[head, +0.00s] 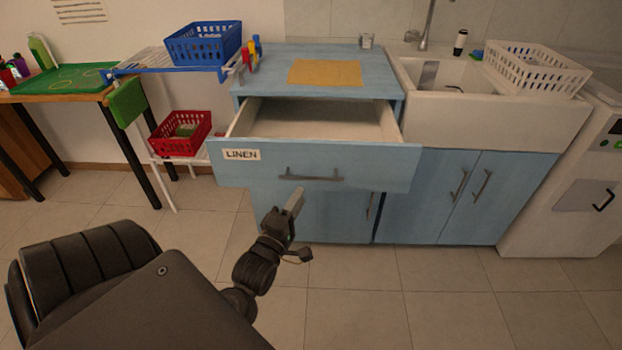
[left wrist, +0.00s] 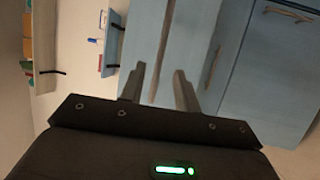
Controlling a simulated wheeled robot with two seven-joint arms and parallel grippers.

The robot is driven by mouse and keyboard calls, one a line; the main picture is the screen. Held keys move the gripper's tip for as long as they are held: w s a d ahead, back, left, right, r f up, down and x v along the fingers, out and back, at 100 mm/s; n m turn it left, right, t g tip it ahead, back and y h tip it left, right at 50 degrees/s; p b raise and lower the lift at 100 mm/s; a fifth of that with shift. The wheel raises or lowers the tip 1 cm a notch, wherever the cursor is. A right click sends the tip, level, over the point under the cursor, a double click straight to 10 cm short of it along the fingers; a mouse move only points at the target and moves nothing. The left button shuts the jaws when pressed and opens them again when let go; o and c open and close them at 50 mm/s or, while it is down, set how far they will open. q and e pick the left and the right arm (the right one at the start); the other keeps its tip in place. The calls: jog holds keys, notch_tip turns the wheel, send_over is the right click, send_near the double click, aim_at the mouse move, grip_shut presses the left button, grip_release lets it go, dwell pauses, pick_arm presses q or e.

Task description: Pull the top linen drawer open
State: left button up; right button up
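The top linen drawer (head: 225,168) is blue with a white "LINEN" label (head: 241,155) and stands pulled out from the blue cabinet. Its pale interior (head: 310,120) shows and looks empty. Its grey bar handle (head: 311,178) is on the front. My left gripper (head: 294,203) is just below the handle in the head view, apart from it, in front of the lower cabinet door. In the left wrist view its two fingers (left wrist: 159,80) are spread with nothing between them, facing blue cabinet fronts. My right gripper is not in view.
A yellow cloth (head: 325,73) lies on the cabinet top. To the left are a blue basket (head: 204,45), a red basket (head: 180,133) and a table with a green mat (head: 62,79). A sink (head: 450,76) and white basket (head: 535,68) are right. The floor in front is clear.

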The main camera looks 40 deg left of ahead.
aim_at(311, 179)
pick_arm(q)
jog(key=x, duration=0.8)
jog(key=shift+w, duration=0.1)
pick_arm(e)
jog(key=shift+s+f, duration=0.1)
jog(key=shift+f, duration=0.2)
pick_arm(q)
grip_shut()
